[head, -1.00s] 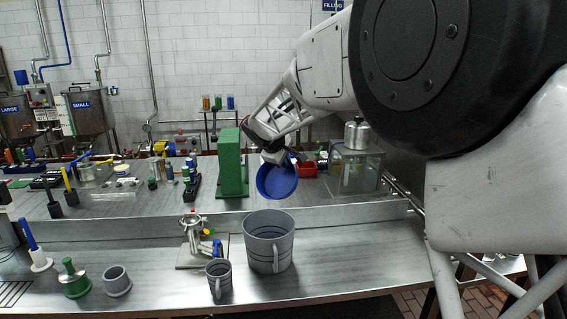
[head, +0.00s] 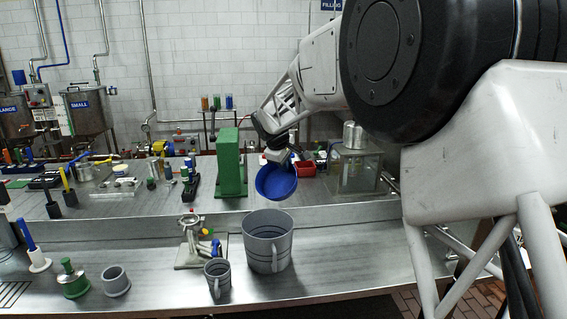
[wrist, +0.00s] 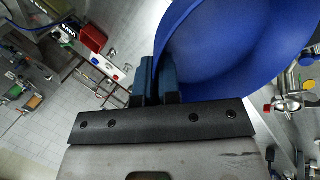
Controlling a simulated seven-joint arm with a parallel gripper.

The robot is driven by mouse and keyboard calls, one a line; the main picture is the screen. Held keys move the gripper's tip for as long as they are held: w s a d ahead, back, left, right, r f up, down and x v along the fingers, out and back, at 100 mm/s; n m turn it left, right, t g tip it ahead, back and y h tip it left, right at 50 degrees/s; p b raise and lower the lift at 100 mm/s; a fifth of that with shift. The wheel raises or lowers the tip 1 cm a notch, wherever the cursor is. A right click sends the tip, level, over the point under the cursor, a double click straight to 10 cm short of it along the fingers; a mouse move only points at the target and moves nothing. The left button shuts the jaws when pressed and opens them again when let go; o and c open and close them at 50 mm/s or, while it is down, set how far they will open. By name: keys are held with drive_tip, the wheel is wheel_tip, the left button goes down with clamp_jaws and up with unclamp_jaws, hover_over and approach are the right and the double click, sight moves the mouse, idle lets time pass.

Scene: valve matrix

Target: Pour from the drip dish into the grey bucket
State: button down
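The drip dish (head: 277,182) is a round blue dish, tilted so that its inside faces the head camera. My gripper (head: 279,156) is shut on the dish's upper rim and holds it in the air. In the wrist view the dish (wrist: 240,50) fills the upper right, with the dark blue fingers (wrist: 153,82) at its edge. The large grey bucket (head: 268,245) stands upright on the front bench, below the dish in the head view. Its inside is only partly visible. I cannot see any liquid in the dish.
A small grey jug (head: 218,278) stands left of the bucket, and a metal valve stand (head: 191,240) is behind it. A green block (head: 231,165) stands left of the dish.

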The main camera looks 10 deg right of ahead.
drive_tip(key=shift+w+d+f+g+y, duration=0.3)
drive_tip(key=shift+f+g+y, duration=0.45)
drive_tip(key=shift+f+g, duration=0.3)
drive_tip(key=shift+w+d+f+g+y, duration=0.15)
drive_tip(key=shift+w+f+g+y, duration=0.15)
drive_tip(key=shift+f+g+y, duration=0.75)
drive_tip(key=shift+w+d+f+g+y, duration=0.3)
drive_tip(key=shift+f+g+y, duration=0.35)
drive_tip(key=shift+f, duration=0.65)
drive_tip(key=shift+g, duration=0.25)
